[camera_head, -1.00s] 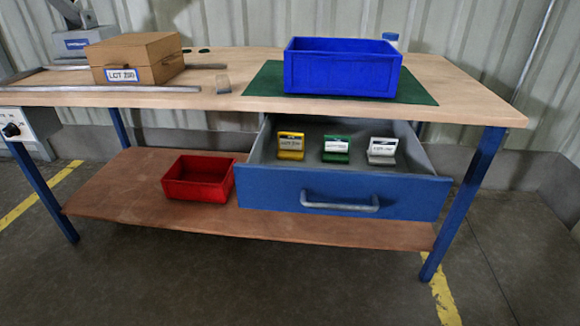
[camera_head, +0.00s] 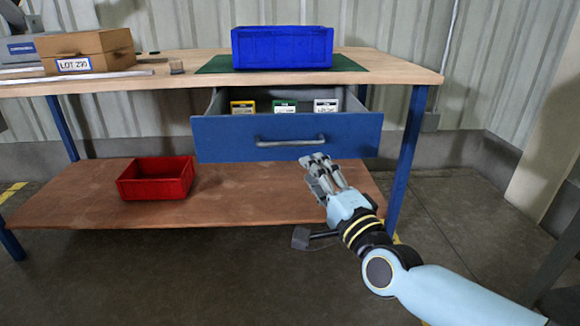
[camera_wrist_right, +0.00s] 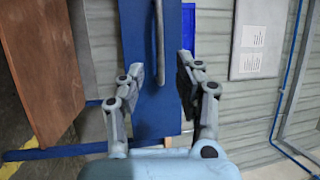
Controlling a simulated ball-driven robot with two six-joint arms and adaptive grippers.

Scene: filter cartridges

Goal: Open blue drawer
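The blue drawer (camera_head: 225,138) hangs under the workbench and stands pulled out, with its inside showing. Its grey bar handle (camera_head: 290,141) runs across the front. Inside stand a yellow block (camera_head: 243,107), a green block (camera_head: 285,106) and a white block (camera_head: 326,106). My right gripper (camera_head: 318,163) is just below and right of the handle. In the right wrist view its fingers (camera_wrist_right: 162,75) are apart, and the drawer front (camera_wrist_right: 150,115) and handle (camera_wrist_right: 159,45) show beyond and between them. I see no contact with the handle. My left gripper is not in view.
A blue bin (camera_head: 282,48) stands on a green mat (camera_head: 216,66) on the bench top (camera_head: 410,72). A cardboard box (camera_head: 88,50) is at the left. A red bin (camera_head: 157,178) sits on the lower shelf (camera_head: 80,200). A blue leg (camera_head: 408,150) stands right of the drawer.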

